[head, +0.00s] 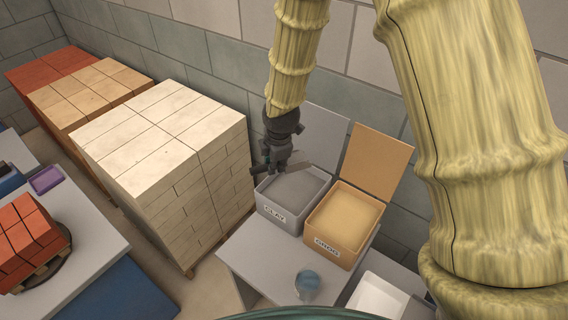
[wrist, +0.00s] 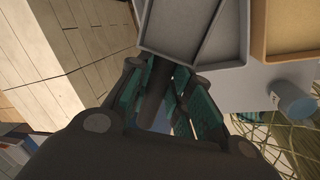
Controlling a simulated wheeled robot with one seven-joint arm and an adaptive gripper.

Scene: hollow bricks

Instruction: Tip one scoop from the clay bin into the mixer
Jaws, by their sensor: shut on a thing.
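My gripper (head: 276,167) is shut on a grey scoop (head: 294,169), just above the left rim of the clay bin. In the wrist view the dark scoop handle (wrist: 154,95) lies between my gripper's teal-padded fingers (wrist: 160,103), and the scoop's flat pan (wrist: 177,27) points away over the bin. I cannot tell whether the pan holds clay. The clay bin (head: 282,216) is a light box labelled CLAY, open, with grey clay inside. It also shows in the wrist view (wrist: 236,62). I cannot make out a mixer in either view.
The GROG bin (head: 325,247), with a tan lid raised, stands right of the clay bin on a grey table (head: 245,262). A blue cup (head: 307,284) and a white tray (head: 378,298) are nearer. A tall pale brick stack (head: 190,170) stands close on the left. A block wall is behind.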

